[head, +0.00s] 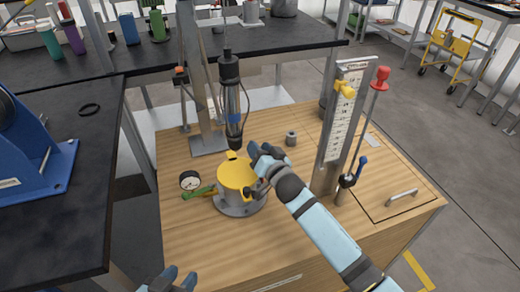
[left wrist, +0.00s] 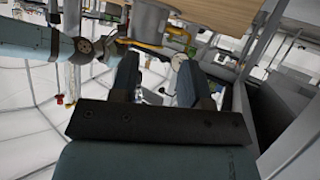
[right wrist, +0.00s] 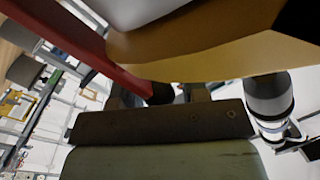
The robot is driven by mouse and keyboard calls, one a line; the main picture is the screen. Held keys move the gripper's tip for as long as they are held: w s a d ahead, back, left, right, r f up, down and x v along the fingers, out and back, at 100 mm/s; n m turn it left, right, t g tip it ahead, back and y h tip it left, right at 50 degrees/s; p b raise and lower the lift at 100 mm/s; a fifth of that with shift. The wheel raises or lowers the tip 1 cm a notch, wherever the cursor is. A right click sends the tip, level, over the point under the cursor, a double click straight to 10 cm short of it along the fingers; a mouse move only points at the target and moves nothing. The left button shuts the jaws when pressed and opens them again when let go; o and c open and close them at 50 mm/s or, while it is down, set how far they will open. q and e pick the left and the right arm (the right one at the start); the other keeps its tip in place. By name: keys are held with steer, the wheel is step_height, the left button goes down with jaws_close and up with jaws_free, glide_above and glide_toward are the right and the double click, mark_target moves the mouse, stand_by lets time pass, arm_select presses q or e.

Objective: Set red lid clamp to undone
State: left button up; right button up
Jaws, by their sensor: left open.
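A grey pot (head: 236,207) with a yellow lid (head: 236,174) stands on the wooden bench. My right gripper (head: 258,170) is at the right side of the lid. The red lid clamp cannot be made out in the head view. In the right wrist view a red bar (right wrist: 70,35), likely the clamp, runs down to a dark end in front of my right fingers, below the large yellow lid (right wrist: 205,52). Whether my fingers touch or hold it is hidden. My left gripper (head: 170,283) is open and empty at the bottom edge, apart from the pot.
A pressure gauge (head: 190,181) and a green-handled part lie left of the pot. A column with a glass tube (head: 232,100) stands behind it. A scale post (head: 340,125) and a red-knobbed rod (head: 378,85) stand to the right. A small grey cylinder (head: 291,139) is on the bench.

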jaws_close()
arm_select(q)
steer(key=shift+r, duration=0.15)
steer(key=a+p, duration=0.1)
steer(key=p, duration=0.3)
steer(key=shift+s+g, duration=0.15)
steer(key=shift+g, duration=0.15)
steer(key=shift+y, duration=0.3)
arm_select(e)
steer(key=w+d+f+m, duration=0.1)
steer(key=d+m, duration=0.2)
steer(key=d, duration=0.2)
steer(key=shift+w+d+f, duration=0.3)
steer(key=shift+w+f, duration=0.05)
arm_select(q)
steer(key=shift+d, duration=0.15)
arm_select(e)
steer(key=shift+o, duration=1.2)
jaws_free()
